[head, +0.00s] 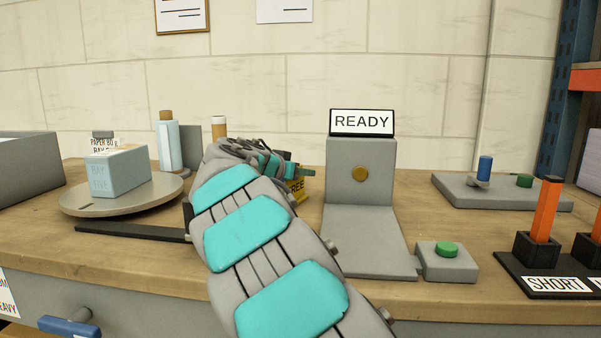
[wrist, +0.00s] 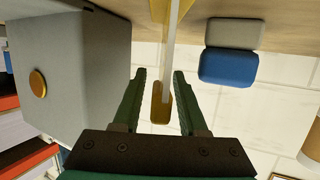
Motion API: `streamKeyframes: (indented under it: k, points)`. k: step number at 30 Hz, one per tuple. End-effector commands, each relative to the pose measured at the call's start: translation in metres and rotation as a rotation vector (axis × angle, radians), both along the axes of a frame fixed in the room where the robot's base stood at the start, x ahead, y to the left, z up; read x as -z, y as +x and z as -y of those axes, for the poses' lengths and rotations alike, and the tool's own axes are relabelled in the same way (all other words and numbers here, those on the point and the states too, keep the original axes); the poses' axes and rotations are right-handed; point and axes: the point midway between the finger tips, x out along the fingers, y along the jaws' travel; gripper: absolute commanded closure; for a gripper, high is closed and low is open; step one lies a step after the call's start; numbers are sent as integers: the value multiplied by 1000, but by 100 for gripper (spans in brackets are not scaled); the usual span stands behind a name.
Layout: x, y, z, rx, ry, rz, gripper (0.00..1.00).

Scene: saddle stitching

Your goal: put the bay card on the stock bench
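My gripper (wrist: 160,73) is open in the wrist view. A thin upright thing with a pale strip and yellow ends (wrist: 161,108) shows edge-on between its fingers, with a gap on each side. I cannot tell whether this is the bay card. A small white lettered card (head: 103,145), partly hidden, stands behind a pale blue block (head: 118,172) at the left. The wooden bench top (head: 150,245) runs across the view.
A grey stand (head: 342,190) with a READY sign (head: 361,122) is right of my gripper; it also shows in the wrist view (wrist: 85,60). A green button box (head: 447,262) is beside it. A round turntable (head: 90,205) holds the blue block. A blue-and-grey block (wrist: 228,66) is nearby.

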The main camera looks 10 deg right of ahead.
Motion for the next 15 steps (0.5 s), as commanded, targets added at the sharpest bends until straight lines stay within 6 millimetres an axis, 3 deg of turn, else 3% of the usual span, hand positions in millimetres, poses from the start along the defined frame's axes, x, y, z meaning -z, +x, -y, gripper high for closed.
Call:
streamKeyframes:
  k: [11, 15]
  points:
    - [-3, 0, 0, 0, 0, 0, 51]
    - [-6, -13, -12, -2, 0, 1, 51]
